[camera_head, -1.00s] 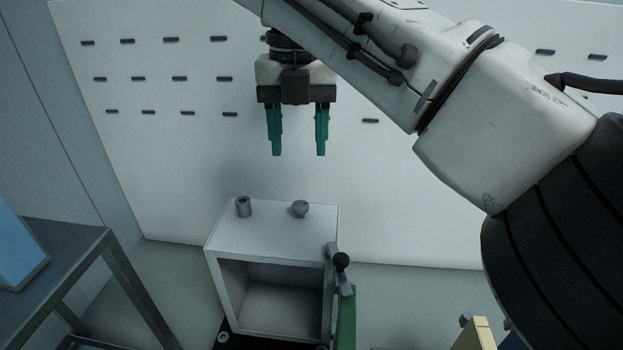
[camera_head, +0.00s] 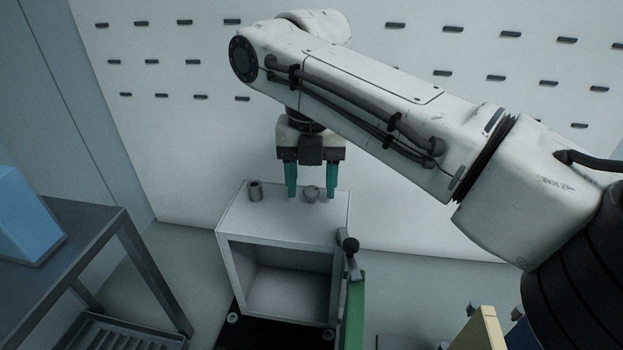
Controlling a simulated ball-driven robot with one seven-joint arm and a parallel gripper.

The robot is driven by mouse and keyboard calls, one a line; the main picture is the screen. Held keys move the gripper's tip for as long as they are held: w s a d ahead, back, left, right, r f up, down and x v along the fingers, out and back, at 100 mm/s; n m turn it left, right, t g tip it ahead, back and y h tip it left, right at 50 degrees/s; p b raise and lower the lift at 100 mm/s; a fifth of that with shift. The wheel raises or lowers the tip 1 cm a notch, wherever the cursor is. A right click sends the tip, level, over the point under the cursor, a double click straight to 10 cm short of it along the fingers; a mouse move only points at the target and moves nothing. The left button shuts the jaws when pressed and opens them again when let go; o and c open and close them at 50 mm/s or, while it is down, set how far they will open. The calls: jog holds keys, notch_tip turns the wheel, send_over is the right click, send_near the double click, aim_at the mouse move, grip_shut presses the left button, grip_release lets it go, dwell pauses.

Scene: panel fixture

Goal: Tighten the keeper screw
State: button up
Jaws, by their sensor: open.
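A white open-fronted box (camera_head: 290,231) stands below my gripper. The lower part of the knob is hard to make out.
A metal table (camera_head: 85,228) with a blue object (camera_head: 25,215) is at left. A white slotted wall (camera_head: 190,130) stands behind.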

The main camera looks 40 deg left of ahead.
jog(key=shift+c, duration=0.2)
grip_shut()
jog(key=shift+r+p, duration=0.1)
jog(key=shift+p, duration=0.2)
